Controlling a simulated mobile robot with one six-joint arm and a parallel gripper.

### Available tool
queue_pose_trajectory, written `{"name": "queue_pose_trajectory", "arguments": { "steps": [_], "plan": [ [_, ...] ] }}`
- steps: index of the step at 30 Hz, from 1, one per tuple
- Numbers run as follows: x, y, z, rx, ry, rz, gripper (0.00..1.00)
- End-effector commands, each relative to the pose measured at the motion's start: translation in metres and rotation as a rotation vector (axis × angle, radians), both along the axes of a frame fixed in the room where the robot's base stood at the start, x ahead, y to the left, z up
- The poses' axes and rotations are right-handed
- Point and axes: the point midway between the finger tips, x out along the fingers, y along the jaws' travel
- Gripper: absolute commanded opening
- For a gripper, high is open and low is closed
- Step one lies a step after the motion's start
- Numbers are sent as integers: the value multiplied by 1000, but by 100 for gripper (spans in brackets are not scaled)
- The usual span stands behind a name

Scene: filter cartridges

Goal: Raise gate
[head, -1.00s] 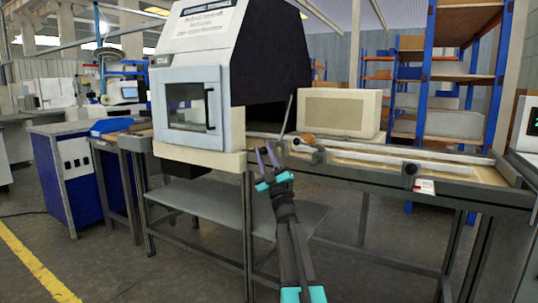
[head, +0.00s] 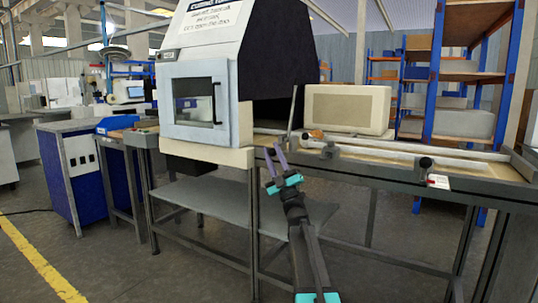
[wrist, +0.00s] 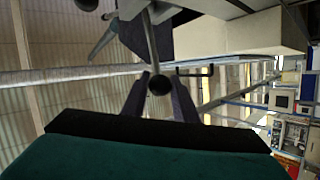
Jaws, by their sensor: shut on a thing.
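A white machine (head: 196,146) stands on a grey bench. Its front has a pale framed window panel (head: 200,107) with a dark upright handle, and the panel looks closed. I cannot tell whether this panel is the gate. A thin grey lever (head: 293,110) stands nearly upright at the machine's right side. My gripper (head: 275,153) is close to the lever's lower end in the head view. In the wrist view my gripper (wrist: 159,92) has its two fingers on either side of a dark round knob (wrist: 159,84) on a metal rod. It is shut on this knob.
A rail bed (head: 400,160) with black knobs runs right from the machine. A lower shelf (head: 215,202) lies under the machine. Blue shelving (head: 436,80) is at the back right. Floor is open at the front left.

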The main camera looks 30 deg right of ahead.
Motion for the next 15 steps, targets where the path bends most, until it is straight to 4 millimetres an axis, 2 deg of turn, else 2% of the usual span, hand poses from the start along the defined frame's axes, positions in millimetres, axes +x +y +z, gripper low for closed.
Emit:
{"name": "queue_pose_trajectory", "arguments": {
  "steps": [2, 3, 6, 15],
  "plan": [
    [0, -6, -2, 12, 4, -6, 0],
    [0, -5, -2, 11, 4, -6, 28],
    [1, -2, -2, 11, 4, -3, 44],
    [2, 5, -1, 5, 2, 5, 44]
  ]
}}
